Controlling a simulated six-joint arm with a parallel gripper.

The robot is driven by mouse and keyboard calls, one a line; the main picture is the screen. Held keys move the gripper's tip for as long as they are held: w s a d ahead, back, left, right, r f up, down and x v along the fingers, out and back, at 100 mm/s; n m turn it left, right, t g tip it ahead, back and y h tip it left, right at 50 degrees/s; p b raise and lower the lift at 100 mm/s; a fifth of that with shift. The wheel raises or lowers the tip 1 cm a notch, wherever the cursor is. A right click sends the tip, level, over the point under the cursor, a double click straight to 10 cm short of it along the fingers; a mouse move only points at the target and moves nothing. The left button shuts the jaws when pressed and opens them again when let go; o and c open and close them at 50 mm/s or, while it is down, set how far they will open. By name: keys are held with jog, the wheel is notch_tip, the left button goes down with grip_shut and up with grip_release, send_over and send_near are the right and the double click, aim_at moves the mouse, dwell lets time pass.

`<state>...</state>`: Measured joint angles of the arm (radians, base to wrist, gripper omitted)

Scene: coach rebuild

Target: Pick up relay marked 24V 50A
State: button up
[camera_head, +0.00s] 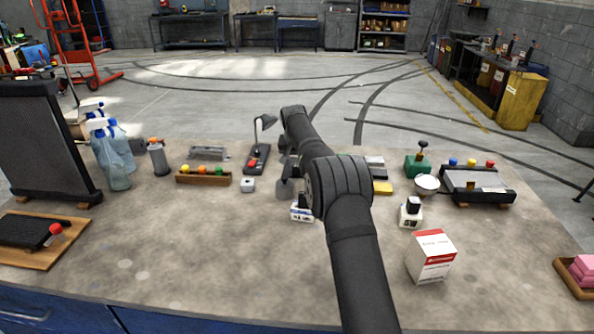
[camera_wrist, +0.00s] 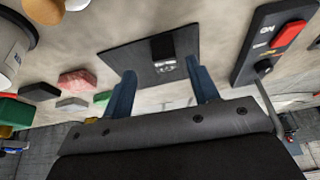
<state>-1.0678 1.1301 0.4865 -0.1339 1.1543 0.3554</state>
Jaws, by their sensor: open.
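In the wrist view, my gripper (camera_wrist: 163,72) is open, with its two blue fingers apart and nothing held between them. Beyond the fingertips, a small black block with a pale printed label (camera_wrist: 165,66) sits on a dark flat plate (camera_wrist: 135,60). It may be the relay, but I cannot read its marking. It lies roughly between the fingers in the picture. In the head view, my arm hides most of the gripper and the area around it. A small white labelled block (camera_head: 302,213) shows just left of my arm, its lettering too small to read.
A black switch box with a red button (camera_wrist: 287,34) is close on the right in the wrist view. Coloured blocks, one of them red (camera_wrist: 77,81), lie to the left. In the head view, a white-and-red carton (camera_head: 431,257) stands right of my arm.

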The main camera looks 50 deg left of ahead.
jog(key=shift+a+x, duration=0.1)
jog(key=shift+x, duration=1.2)
jog(key=shift+a+x, duration=0.15)
jog(key=shift+x, duration=1.15)
jog(key=shift+s, duration=0.15)
jog(key=c, duration=1.1)
